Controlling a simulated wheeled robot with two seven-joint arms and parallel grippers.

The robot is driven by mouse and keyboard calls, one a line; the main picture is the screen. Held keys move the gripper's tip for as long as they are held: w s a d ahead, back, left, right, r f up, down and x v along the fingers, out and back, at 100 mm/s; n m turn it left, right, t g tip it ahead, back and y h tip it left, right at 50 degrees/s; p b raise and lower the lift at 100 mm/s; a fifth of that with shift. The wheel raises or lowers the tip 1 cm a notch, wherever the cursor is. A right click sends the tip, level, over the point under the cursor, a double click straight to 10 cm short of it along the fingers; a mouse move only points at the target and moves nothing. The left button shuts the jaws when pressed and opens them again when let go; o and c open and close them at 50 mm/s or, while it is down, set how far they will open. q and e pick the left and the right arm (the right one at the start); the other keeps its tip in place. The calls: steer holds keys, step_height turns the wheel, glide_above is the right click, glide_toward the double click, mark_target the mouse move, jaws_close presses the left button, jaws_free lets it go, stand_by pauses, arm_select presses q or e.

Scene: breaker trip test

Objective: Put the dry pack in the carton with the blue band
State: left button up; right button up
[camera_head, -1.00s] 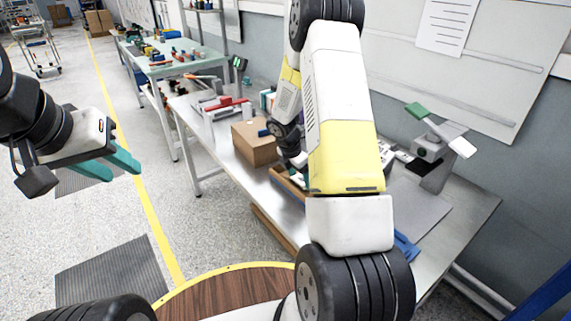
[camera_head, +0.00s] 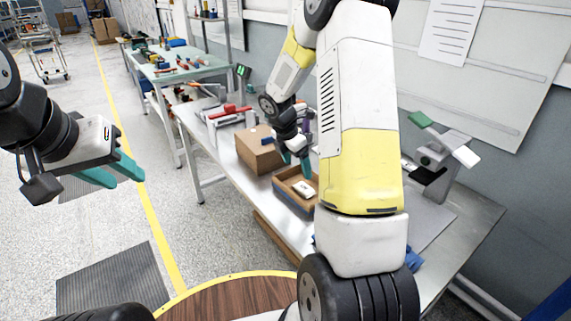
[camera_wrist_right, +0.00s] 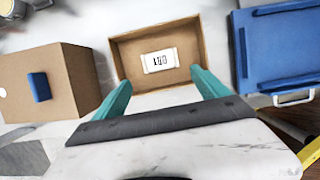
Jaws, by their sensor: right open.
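The dry pack (camera_wrist_right: 160,61) is a small white packet with dark lettering. It lies flat inside an open brown carton (camera_wrist_right: 126,48). In the head view the pack (camera_head: 303,188) shows inside that carton, whose near side carries a blue band (camera_head: 290,203). My right gripper (camera_wrist_right: 160,78) is open and empty, its teal fingers apart at the carton's near side in the wrist view. In the head view my right gripper (camera_head: 296,162) is above the carton's far part. My left gripper (camera_head: 127,181) is open and empty, out over the floor at the left.
A closed brown box (camera_head: 257,153) with a blue piece on it stands beside the carton. A blue case (camera_wrist_right: 283,45) lies on the other side. A grey stand (camera_head: 437,160) is further right on the metal bench. My right forearm hides part of the bench.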

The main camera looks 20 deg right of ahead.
steer(key=s+a+r+m+t+y, duration=0.1)
steer(key=s+a+r+m, duration=0.1)
steer(key=s+r+m, duration=0.45)
steer(key=s+a+r+m+t+y, duration=0.1)
steer(key=s+a+r+m, duration=0.15)
steer(key=r, duration=0.65)
steer(key=s+a+r+m+t+y, duration=0.1)
steer(key=s+a+r+m, duration=0.2)
steer(key=s+m, duration=0.3)
steer(key=s+a+r+m+t+y, duration=0.2)
steer(key=s+m, duration=0.4)
steer(key=s, duration=0.4)
step_height(320, 180, up, 2)
steer(key=shift+s+a+r+m, duration=0.2)
steer(key=shift+s+a+m, duration=0.1)
steer(key=shift+a, duration=0.4)
